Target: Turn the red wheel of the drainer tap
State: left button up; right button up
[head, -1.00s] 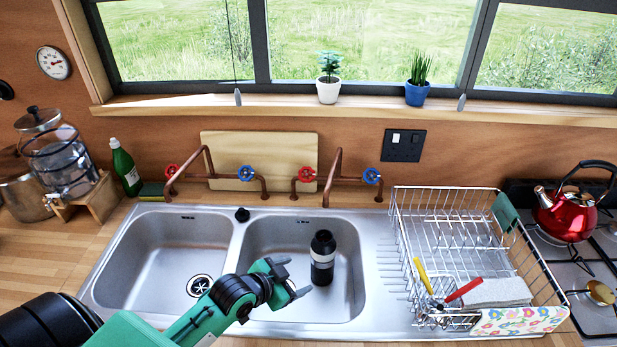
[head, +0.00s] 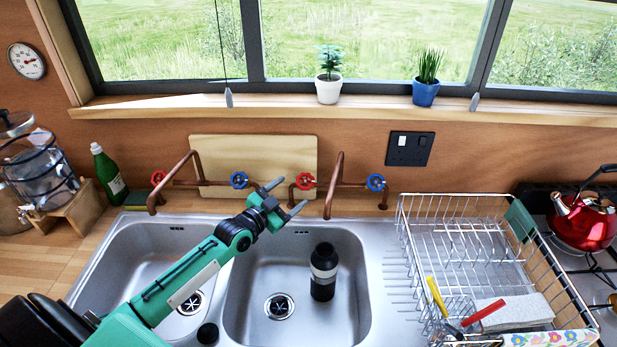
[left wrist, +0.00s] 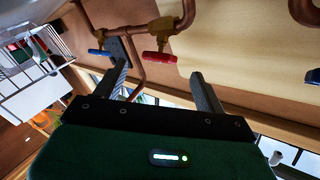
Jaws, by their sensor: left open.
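The drainer tap is a copper pipe tap (head: 335,175) behind the right basin. Its red wheel (head: 305,181) is on the left and its blue wheel (head: 376,183) on the right. My left gripper (head: 288,196) is open and empty, just left of the red wheel in the head view. In the left wrist view the red wheel (left wrist: 160,57) lies ahead, between the open fingertips (left wrist: 160,70), with a gap and no visible contact. The blue wheel (left wrist: 100,53) is to its left there, near one finger. My right gripper is not in view.
A second copper tap has a red wheel (head: 158,178) and a blue wheel (head: 239,180). A cutting board (head: 235,150) leans behind it. A black bottle (head: 323,272) stands in the right basin. A wire dish rack (head: 480,250) is at right.

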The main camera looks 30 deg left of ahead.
aim_at(302, 184)
pick_arm(q)
jog(key=p+x, duration=0.1)
jog(key=x, duration=0.6)
jog(key=shift+w, duration=0.2)
jog(key=shift+w+d, duration=0.2)
jog(key=shift+w, duration=0.45)
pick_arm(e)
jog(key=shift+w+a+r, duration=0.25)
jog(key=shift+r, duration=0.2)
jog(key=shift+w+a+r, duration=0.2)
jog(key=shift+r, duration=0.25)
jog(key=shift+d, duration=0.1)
pick_arm(q)
jog(key=shift+p, duration=0.3)
jog(key=c, duration=1)
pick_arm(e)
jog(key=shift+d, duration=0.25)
